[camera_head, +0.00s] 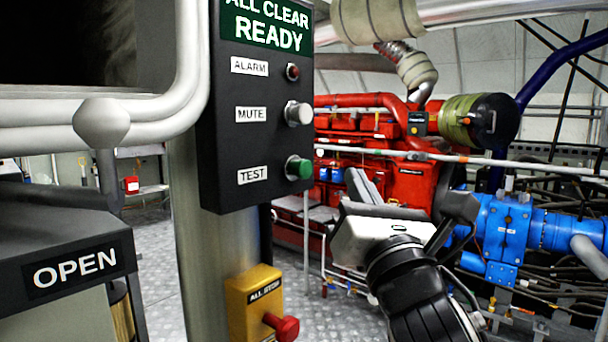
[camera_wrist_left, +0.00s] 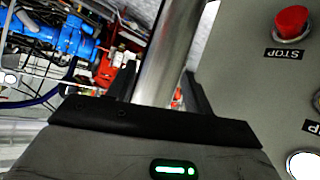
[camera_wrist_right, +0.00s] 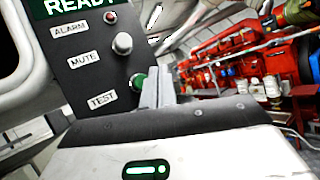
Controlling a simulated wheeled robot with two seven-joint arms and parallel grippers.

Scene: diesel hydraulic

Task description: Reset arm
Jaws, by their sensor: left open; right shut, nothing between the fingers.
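My right gripper (camera_head: 362,186) is shut with nothing between its fingers. In the head view it is right of the black control panel (camera_head: 232,130), its fingers pointing up and away. In the right wrist view the closed fingers (camera_wrist_right: 158,88) appear just right of the green TEST button (camera_wrist_right: 137,82); whether they touch it I cannot tell. My left gripper shows only in the left wrist view (camera_wrist_left: 162,88). Its fingers are open, with a grey metal post (camera_wrist_left: 165,50) appearing between them; contact is unclear. The head view does not show it.
The panel carries an ALARM lamp (camera_head: 292,72), a MUTE button (camera_head: 298,113) and an "ALL CLEAR READY" sign (camera_head: 265,24). A yellow ALL STOP box (camera_head: 252,296) is below. A box marked OPEN (camera_head: 75,270) stands left. A red engine (camera_head: 385,170) and blue pipework (camera_head: 510,230) are behind.

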